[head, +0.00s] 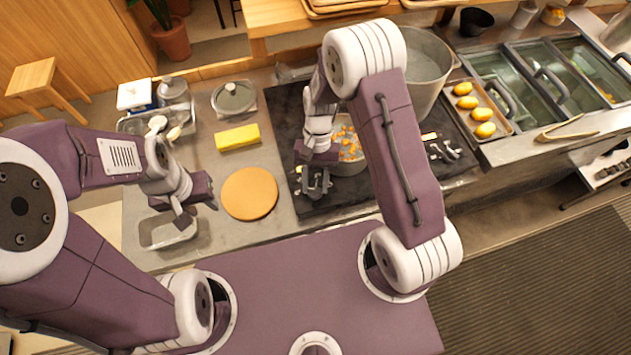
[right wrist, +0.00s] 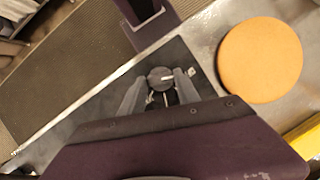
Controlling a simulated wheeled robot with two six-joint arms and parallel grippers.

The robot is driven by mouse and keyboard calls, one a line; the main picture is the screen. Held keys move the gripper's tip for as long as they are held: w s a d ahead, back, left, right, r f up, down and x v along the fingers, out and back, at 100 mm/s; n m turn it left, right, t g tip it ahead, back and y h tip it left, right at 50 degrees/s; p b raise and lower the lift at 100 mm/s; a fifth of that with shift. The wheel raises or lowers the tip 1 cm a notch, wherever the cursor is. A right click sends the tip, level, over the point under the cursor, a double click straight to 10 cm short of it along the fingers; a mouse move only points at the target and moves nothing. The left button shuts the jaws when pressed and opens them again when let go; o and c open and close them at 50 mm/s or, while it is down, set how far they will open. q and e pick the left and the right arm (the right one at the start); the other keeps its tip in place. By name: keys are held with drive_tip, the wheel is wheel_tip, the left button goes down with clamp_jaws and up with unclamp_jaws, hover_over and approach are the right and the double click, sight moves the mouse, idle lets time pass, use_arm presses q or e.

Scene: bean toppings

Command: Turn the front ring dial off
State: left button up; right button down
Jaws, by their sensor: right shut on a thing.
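The front ring dial (right wrist: 160,76), a dark round knob with a white mark, sits at the front left of the black stove (head: 335,200). My right gripper (right wrist: 161,86) has one finger on each side of it and is shut on it. In the head view, my right gripper (head: 315,183) is low over the stove's front left corner, and the dial there is mostly hidden by it. My left gripper (head: 192,207) is open and empty, above a metal tray at the counter's left front.
A pot with orange pieces (head: 352,152) stands on the stove just behind my right gripper. A large pot (head: 428,62) is behind my right arm. A round board (head: 250,194) and a yellow block (head: 238,137) lie left of the stove. Another control (head: 443,150) is at the stove's right.

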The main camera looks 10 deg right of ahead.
drive_tip(key=shift+r, duration=0.1)
drive_tip(key=c, duration=0.9)
unclamp_jaws()
drive_tip(key=b+v, duration=0.1)
drive_tip(key=v, duration=0.8)
drive_tip(key=shift+s, duration=0.1)
